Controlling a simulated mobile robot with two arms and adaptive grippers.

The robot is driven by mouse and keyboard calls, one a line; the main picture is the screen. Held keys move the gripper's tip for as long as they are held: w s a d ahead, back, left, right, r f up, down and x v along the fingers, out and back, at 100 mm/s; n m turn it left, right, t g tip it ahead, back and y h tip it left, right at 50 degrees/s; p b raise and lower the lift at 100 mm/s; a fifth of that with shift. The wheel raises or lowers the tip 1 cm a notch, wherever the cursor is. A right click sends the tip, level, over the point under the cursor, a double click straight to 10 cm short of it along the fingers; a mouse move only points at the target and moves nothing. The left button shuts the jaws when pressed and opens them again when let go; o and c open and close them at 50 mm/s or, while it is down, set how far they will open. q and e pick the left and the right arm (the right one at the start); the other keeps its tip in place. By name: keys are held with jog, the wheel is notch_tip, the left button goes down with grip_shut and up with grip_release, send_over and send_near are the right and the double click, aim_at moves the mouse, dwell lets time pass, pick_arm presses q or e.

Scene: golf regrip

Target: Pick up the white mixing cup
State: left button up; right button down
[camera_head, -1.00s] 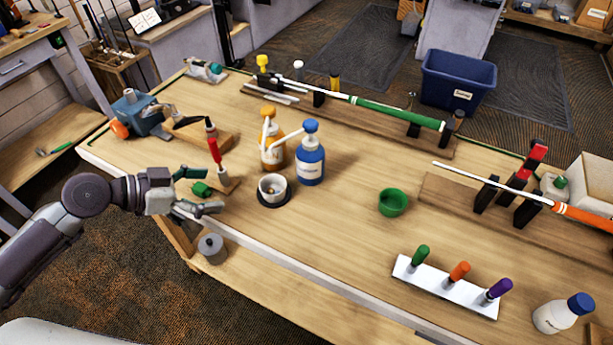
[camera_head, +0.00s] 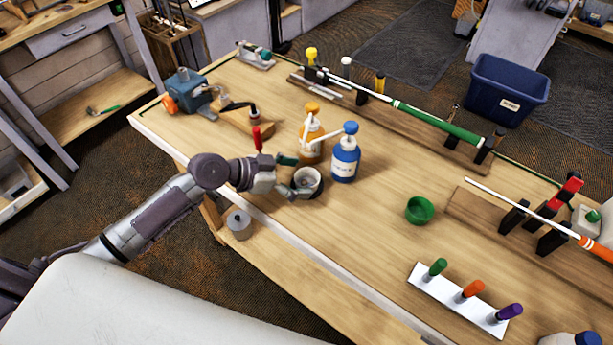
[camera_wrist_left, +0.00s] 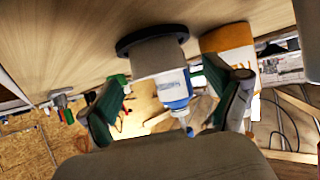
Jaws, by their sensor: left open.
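The white mixing cup (camera_head: 311,183) stands upright on a dark round base on the workbench, in front of the two pump bottles. In the left wrist view, which is upside down, the cup (camera_wrist_left: 157,56) shows near the top middle, with its dark base (camera_wrist_left: 150,35) above it. My left gripper (camera_head: 294,176) is open at the cup's left side, its green-padded fingers pointing at it. In the wrist view the open fingers (camera_wrist_left: 165,90) lie to either side of the cup's line. I cannot tell whether they touch it. My right gripper is not in view.
A blue pump bottle (camera_head: 345,158) and an orange pump bottle (camera_head: 311,137) stand close behind the cup. A red-handled tool (camera_head: 257,138) is near my left wrist. A green cup (camera_head: 419,210) stands to the right, with clear bench between.

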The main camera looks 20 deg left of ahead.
pick_arm(q)
jog(key=shift+x, duration=1.15)
jog(key=shift+w+d, duration=0.1)
jog(key=shift+d, duration=0.1)
jog(key=shift+a, duration=0.1)
jog(key=shift+c, duration=1)
jog(key=c, duration=0.8)
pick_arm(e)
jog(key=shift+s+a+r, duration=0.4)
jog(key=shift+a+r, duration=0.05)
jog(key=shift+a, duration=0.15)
pick_arm(q)
jog(key=shift+r, duration=0.1)
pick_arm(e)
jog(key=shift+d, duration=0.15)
